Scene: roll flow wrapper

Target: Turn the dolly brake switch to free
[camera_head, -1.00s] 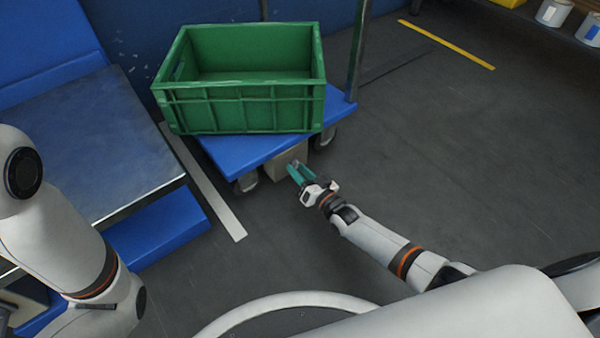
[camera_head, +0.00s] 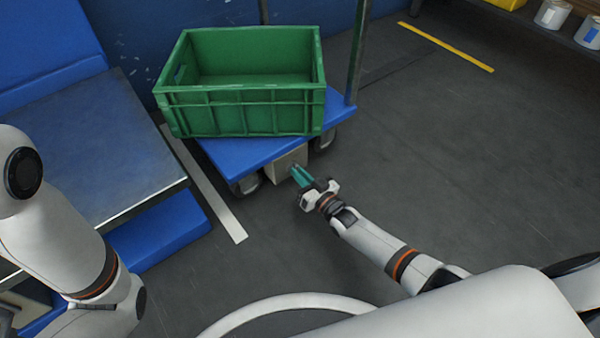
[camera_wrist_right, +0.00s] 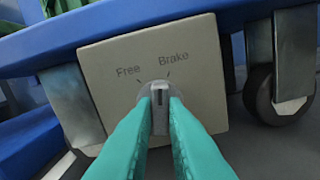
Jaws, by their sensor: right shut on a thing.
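The brake switch (camera_wrist_right: 160,97) is a small grey lever on a round dial on a beige box (camera_wrist_right: 108,62) under the dolly. "Free" is printed upper left and "Brake" upper right. The lever points nearly straight up in the right wrist view, between the two marks and nearer Brake. My right gripper (camera_wrist_right: 160,108), with teal fingers, is shut on the lever from both sides. In the head view, the right gripper (camera_head: 293,172) is at the front of the beige box (camera_head: 284,163). My left arm shows at the left; its gripper is out of view.
The blue dolly (camera_head: 232,155) carries a green crate (camera_head: 240,112) above the box. A dolly wheel (camera_wrist_right: 277,92) is right of the box. A metal-topped blue platform (camera_head: 90,150) stands at the left. The floor (camera_head: 440,170) at the right is clear.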

